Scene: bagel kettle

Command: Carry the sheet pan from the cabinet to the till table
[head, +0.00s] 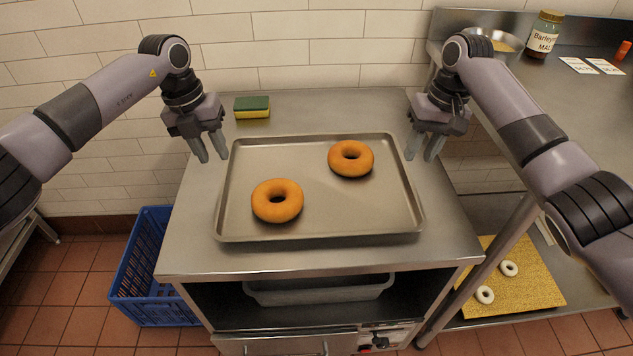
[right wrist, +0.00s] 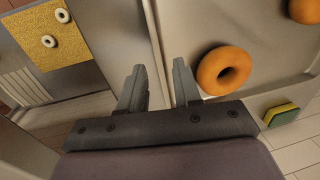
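The sheet pan (head: 315,215) lies flat on top of the steel cabinet (head: 310,262) in the head view. Two orange-brown bagels sit in it: one at front left (head: 277,201) and one at back right (head: 351,158). My left gripper (head: 211,150) is at the pan's left side near its back corner, fingers apart and empty. My right gripper (head: 422,149) is at the right side near the back corner, fingers apart. In the right wrist view the pan's rim (right wrist: 172,25) runs up from near the fingers of the right gripper (right wrist: 160,88); I cannot tell whether it is between them.
A green and yellow sponge (head: 252,107) lies behind the pan. A blue crate (head: 150,270) stands on the floor at left. At right are a steel counter (head: 560,100) with a labelled jar (head: 545,36) and a bowl (head: 497,42), and a lower shelf with a yellow board (head: 520,285).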

